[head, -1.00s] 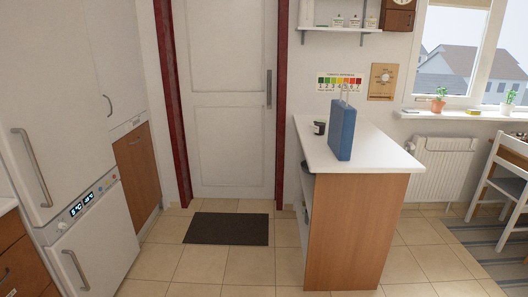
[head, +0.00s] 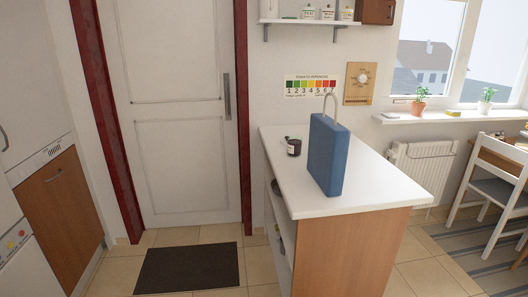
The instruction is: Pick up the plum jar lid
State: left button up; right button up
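A small dark jar (head: 294,147) with a pale label stands on the white countertop (head: 345,180) of the island, near its left edge. A small dark thing lies against its left side at the back; it may be the lid, but it is too small to tell. A tall blue box or bag (head: 326,157) with a pale looped handle stands upright to the right of the jar, apart from it. Neither of my grippers is in view.
The island (head: 350,250) has open shelves on its left side. A dark mat (head: 188,268) lies on the tiled floor before the closed white door (head: 170,120). A chair (head: 492,185) stands at the right. Floor left of the island looks free.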

aim_at(284, 141)
jog(key=i+j+z, duration=0.25)
jog(key=i, duration=0.2)
jog(key=z, duration=0.45)
jog(key=i+j+z, duration=0.1)
jog(key=j+z, duration=0.2)
jog(key=z, duration=0.15)
jog(key=i+j+z, duration=0.1)
jog(key=j+z, duration=0.65)
jog(key=j, duration=0.4)
jog(key=k+j+z, duration=0.1)
jog(key=j, duration=0.8)
